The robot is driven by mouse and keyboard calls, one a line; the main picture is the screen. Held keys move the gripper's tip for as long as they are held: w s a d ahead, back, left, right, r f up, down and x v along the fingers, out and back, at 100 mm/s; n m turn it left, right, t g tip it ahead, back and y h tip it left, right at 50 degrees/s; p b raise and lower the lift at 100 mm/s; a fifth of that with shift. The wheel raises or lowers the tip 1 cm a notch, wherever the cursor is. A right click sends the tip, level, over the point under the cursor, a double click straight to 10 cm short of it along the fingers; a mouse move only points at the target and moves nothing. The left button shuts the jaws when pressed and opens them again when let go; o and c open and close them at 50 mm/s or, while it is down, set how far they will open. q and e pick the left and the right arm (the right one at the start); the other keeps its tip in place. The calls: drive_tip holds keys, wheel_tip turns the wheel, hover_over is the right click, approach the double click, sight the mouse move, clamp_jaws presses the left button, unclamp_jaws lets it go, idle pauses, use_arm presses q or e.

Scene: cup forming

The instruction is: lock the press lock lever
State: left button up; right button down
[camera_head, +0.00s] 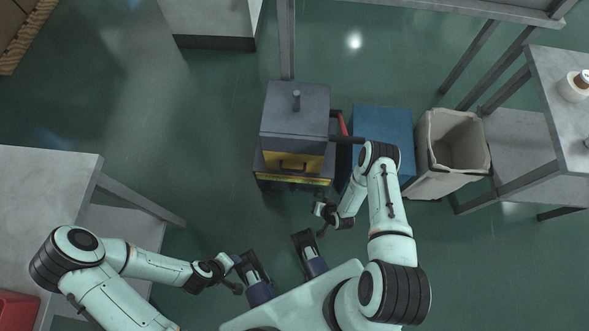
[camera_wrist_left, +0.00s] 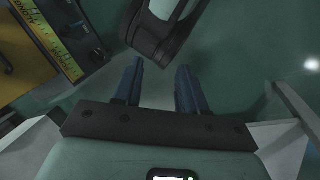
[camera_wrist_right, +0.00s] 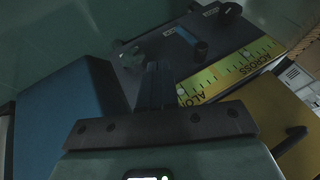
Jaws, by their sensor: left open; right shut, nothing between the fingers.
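The press (camera_head: 296,112) is a grey box with a yellow front (camera_head: 288,160) bearing a black handle. A red bar (camera_head: 341,123) and a dark rod (camera_head: 349,139) are at its right side; I cannot tell which is the lock lever. My right gripper (camera_head: 321,208) is shut and empty, in front of the press's lower right. In the right wrist view its fingers (camera_wrist_right: 157,72) point at the press's knob panel (camera_wrist_right: 205,50). My left gripper (camera_head: 238,272) is open and empty, low and left of the press. Its spread fingers (camera_wrist_left: 155,88) show in the left wrist view.
A blue box (camera_head: 383,133) stands right of the press, close to my right arm. A beige bin (camera_head: 458,145) is further right. A grey table (camera_head: 45,190) is at left, and another (camera_head: 560,75) at far right. Open floor lies left of the press.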

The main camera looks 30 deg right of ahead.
sight(293, 192)
use_arm(q)
drive_tip(key=w+a+f+t+y+b, duration=0.1)
drive_tip(key=w+a+f+t+b, duration=0.15)
drive_tip(key=w+f+b, duration=0.35)
drive_tip(key=s+a+f+n+g+b, duration=0.1)
drive_tip(key=s+a+f+g+b, duration=0.1)
drive_tip(key=s+f, duration=0.5)
drive_tip(key=shift+s+a+g+b, duration=0.2)
drive_tip(key=shift+s+g+b, duration=0.5)
drive_tip(key=shift+g, duration=0.25)
use_arm(e)
drive_tip(key=w+a+r+x, duration=0.1)
drive_tip(key=w+x, duration=0.1)
drive_tip(key=x, duration=1.1)
drive_tip(key=shift+w+a+t, duration=0.25)
drive_tip(key=shift+a+t, duration=0.15)
use_arm(q)
drive_tip(key=shift+f, duration=0.1)
